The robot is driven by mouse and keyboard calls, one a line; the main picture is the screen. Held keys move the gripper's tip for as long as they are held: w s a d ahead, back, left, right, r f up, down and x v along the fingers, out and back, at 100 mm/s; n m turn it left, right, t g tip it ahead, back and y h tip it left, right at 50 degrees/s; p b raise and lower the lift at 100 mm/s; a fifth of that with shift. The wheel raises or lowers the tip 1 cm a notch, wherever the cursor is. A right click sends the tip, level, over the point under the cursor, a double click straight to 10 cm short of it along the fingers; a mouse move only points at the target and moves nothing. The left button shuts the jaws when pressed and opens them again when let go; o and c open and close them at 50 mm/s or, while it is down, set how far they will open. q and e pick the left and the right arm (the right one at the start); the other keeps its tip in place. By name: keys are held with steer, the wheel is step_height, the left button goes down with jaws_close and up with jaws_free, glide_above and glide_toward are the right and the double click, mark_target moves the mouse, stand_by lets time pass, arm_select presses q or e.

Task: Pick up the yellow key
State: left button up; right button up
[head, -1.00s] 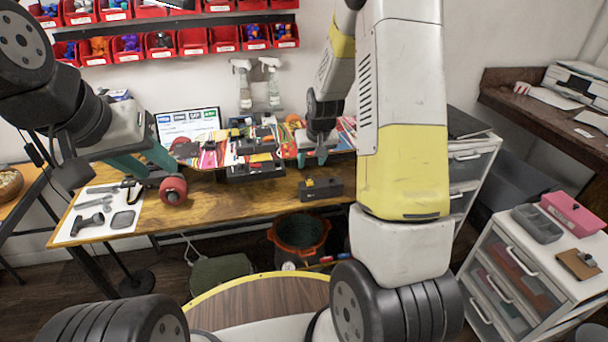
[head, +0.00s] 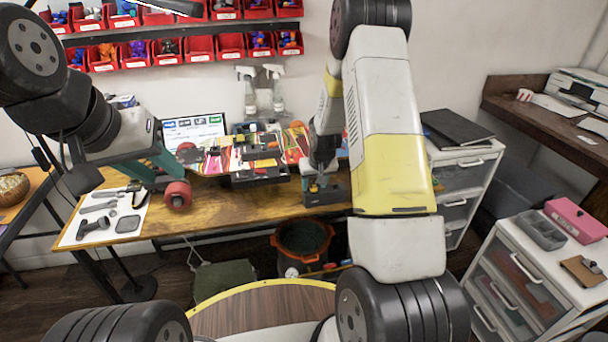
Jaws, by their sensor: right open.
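A small dark box (head: 327,196) sits on the wooden workbench, right of its middle. A small yellow piece (head: 313,187), likely the yellow key, shows at the box's top, mostly covered by my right gripper. My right gripper (head: 322,182) points down at the box top with its jaws open, right over the yellow piece. Contact cannot be made out. My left gripper (head: 158,172), with teal fingers, is at the left end of a colourful board with red wheels (head: 178,195). Whether its fingers are closed on the board cannot be told.
A white mat (head: 75,235) with grey tools lies on the bench's left end. A monitor (head: 195,128) and spray bottles (head: 275,90) stand at the back. Red bins (head: 200,47) hang on the wall.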

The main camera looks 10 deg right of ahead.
mark_target(314, 181)
jaws_close()
steer(key=shift+r, duration=0.1)
steer(key=shift+r, duration=0.6)
step_height(314, 181, up, 2)
steer(key=shift+r, duration=0.2)
steer(key=s+a+r, duration=0.1)
steer(key=s, duration=1.5)
steer(key=shift+a, duration=0.2)
steer(key=shift+r, duration=0.25)
steer(key=shift+r, duration=0.45)
